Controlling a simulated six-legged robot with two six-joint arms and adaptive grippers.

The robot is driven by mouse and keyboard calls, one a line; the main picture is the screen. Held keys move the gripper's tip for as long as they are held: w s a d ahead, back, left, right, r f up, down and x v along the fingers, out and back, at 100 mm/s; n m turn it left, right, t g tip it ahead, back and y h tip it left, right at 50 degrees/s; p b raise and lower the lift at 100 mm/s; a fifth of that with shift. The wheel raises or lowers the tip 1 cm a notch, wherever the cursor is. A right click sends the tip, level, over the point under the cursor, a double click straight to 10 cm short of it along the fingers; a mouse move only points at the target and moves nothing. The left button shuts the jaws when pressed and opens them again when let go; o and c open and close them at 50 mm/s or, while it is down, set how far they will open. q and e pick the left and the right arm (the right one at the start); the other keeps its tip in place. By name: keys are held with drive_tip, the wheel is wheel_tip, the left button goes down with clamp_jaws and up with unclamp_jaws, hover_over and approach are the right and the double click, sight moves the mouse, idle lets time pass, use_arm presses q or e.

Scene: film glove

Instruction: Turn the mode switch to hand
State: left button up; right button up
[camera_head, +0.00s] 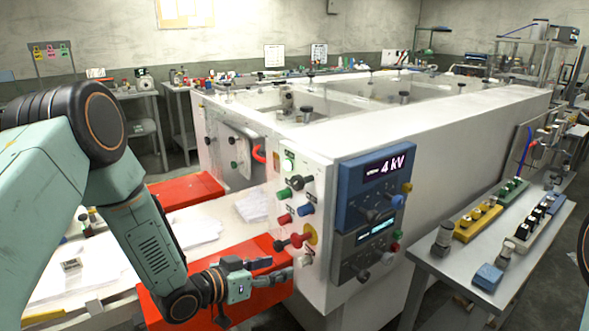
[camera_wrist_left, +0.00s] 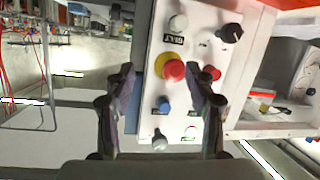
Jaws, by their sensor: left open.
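A pale control panel (camera_head: 296,212) with several knobs and buttons is on the front of a large white cabinet. In the head view a black knob (camera_head: 297,183) sits high on it. A red mushroom button (camera_head: 297,240) on a yellow ring sits lower. The left wrist view shows the panel close, with the red button (camera_wrist_left: 173,70), a black knob (camera_wrist_left: 230,33) and a grey knob (camera_wrist_left: 159,140). I cannot tell which is the mode switch; labels are too small. My left gripper (camera_head: 277,270) is open and empty, before the panel's lower part. My right gripper is not in view.
A blue display unit (camera_head: 375,185) reading 4 kV stands beside the panel, with more knobs. A red block (camera_head: 235,270) and a white sheet bed (camera_head: 115,245) lie left of the cabinet. A bench (camera_head: 465,255) with small button boxes stands right.

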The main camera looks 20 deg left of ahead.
use_arm(q)
drive_tip(key=m+t+h+p, duration=0.1)
drive_tip(key=m+h+p, duration=0.1)
drive_tip(key=p, duration=0.1)
approach(294, 183)
wheel_tip(294, 183, down, 7)
drive_tip(key=w+d, duration=0.2)
drive_tip(key=d, duration=0.1)
wheel_tip(294, 183, up, 6)
drive_tip(key=a+m+h+p, duration=0.1)
drive_tip(key=a+m+h, duration=0.1)
drive_tip(key=shift+t, duration=0.4)
drive_tip(key=x, duration=0.7)
drive_tip(key=shift+d+f, duration=0.15)
drive_tip(key=shift+w+f, duration=0.1)
drive_tip(key=shift+w, duration=0.4)
drive_tip(key=shift+w+d, duration=0.15)
drive_tip(key=shift+d, duration=0.05)
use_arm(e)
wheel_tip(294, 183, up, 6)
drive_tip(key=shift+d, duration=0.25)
